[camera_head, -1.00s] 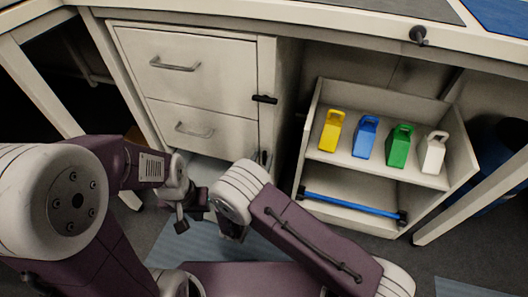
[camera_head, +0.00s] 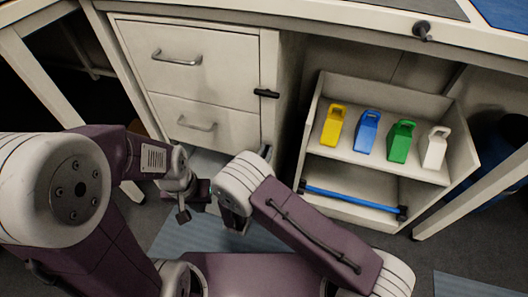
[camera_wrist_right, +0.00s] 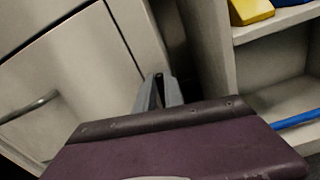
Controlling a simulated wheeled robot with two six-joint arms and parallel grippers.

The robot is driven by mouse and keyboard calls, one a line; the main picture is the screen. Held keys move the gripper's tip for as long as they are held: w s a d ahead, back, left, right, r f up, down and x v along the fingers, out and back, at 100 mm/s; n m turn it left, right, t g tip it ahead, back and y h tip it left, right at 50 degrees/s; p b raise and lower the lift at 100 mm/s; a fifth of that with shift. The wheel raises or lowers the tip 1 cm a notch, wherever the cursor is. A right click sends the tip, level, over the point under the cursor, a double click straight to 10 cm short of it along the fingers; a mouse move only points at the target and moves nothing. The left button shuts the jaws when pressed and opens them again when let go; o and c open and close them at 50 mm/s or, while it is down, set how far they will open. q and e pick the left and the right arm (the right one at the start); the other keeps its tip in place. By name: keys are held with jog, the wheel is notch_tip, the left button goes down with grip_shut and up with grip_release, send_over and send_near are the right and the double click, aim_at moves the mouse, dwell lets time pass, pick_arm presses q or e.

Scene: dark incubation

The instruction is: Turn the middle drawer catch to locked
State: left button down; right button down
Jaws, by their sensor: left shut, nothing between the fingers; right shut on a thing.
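The drawer unit (camera_head: 222,78) shows two drawers with bar handles in the head view. A black catch (camera_head: 266,93) lies sideways on its right frame, level with the upper drawer's lower edge. My right gripper (camera_head: 265,152) is at the same frame further down, partly behind my arm. In the right wrist view its fingers (camera_wrist_right: 158,90) are shut at the frame edge, on a small dark piece between the tips. By its place this is the middle drawer catch; its turn is mostly hidden. My left gripper (camera_head: 183,215) is shut and empty, low in front of the drawers.
An open shelf (camera_head: 372,175) right of the drawers holds yellow (camera_head: 333,126), blue (camera_head: 367,132), green (camera_head: 401,142) and white (camera_head: 435,148) handled blocks. A blue bar (camera_head: 352,200) lies on its lower level. The worktop edge (camera_head: 330,28) runs above.

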jog(key=shift+s+d+f+m+p, duration=0.1)
jog(key=shift+d+f+m+p, duration=0.3)
jog(key=shift+m, duration=2.25)
jog(key=shift+s+d+f+m+p, duration=0.15)
jog(key=shift+d+f+m+p, duration=0.3)
jog(key=shift+m, duration=2.25)
jog(key=shift+s+d+f+m+p, duration=0.1)
jog(key=shift+d+f+m+p, duration=0.25)
jog(key=shift+m, duration=2.3)
jog(key=shift+a+f, duration=0.1)
jog(key=shift+f, duration=0.1)
jog(key=c, duration=1.4)
grip_release()
jog(key=shift+c, duration=0.2)
jog(key=shift+a, duration=0.1)
